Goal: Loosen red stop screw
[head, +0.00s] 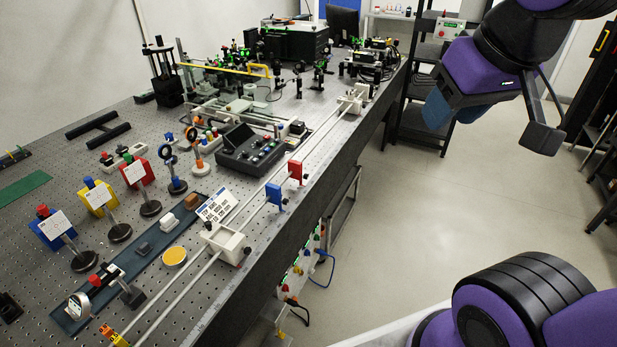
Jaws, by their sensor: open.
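The red stop (296,170) is a small upright red block on the long pale rails along the bench's front edge. Its screw is too small to make out clearly. A similar blue stop (275,197) sits nearer on the same rails. My gripper (494,118) hangs at the upper right over open floor, well to the right of the bench. It is open and touches nothing; nothing shows held in it.
A white carriage (226,243) rides the rails nearer me, and another carriage (353,98) stands at the far end. A dark control box (252,151) lies left of the red stop. Several optics mounts crowd the bench. The floor (440,215) right of the bench is clear.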

